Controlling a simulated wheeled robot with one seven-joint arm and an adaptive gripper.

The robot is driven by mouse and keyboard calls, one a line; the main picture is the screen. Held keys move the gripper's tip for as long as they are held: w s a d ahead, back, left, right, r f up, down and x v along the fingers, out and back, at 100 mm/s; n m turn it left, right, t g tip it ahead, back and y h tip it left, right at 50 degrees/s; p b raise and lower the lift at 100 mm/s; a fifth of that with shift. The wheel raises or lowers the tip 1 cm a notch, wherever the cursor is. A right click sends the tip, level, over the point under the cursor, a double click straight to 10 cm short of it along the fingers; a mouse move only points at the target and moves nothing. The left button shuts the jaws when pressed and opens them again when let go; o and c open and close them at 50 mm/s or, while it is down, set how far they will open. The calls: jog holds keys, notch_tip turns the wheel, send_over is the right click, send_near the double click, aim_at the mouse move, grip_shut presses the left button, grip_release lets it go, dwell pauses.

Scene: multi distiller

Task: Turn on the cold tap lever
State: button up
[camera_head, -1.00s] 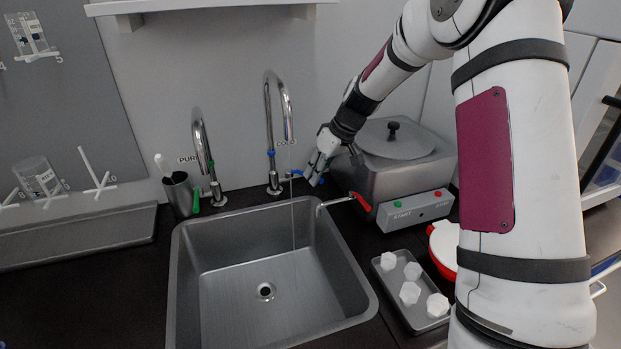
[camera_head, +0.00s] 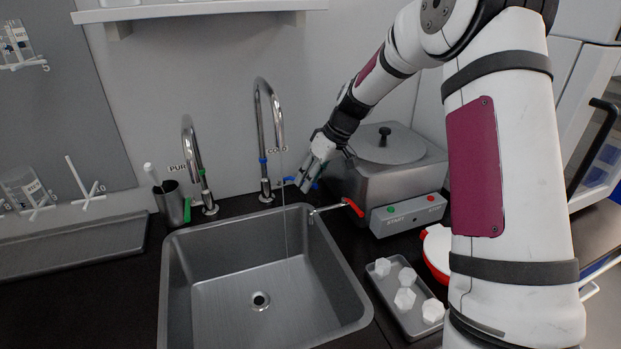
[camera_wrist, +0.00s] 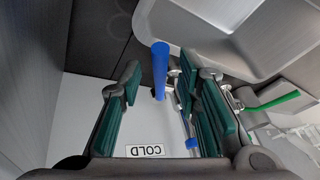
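The cold tap (camera_head: 263,140) is a tall curved metal spout with a blue band, standing behind the sink. Its blue lever (camera_wrist: 160,68) shows in the wrist view between the fingers of my gripper (camera_wrist: 158,82). The two green-padded fingers are apart, with a gap visible around the lever; I cannot tell whether either touches it. In the head view my gripper (camera_head: 303,181) is low beside the tap's right side and partly hides the lever. The COLD label (camera_wrist: 145,151) shows in the wrist view. A thin vertical line, like a water stream, runs from the spout into the sink.
The sink (camera_head: 178,290) lies in front. A second tap (camera_head: 190,150) with a green lever stands left, beside a dark cup (camera_head: 172,203). A metal lidded bath (camera_head: 400,175) stands close right of my gripper, with a red-handled outlet (camera_head: 354,207). A tray (camera_head: 412,323) holds white pieces.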

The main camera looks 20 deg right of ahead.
jog(key=v, duration=1.2)
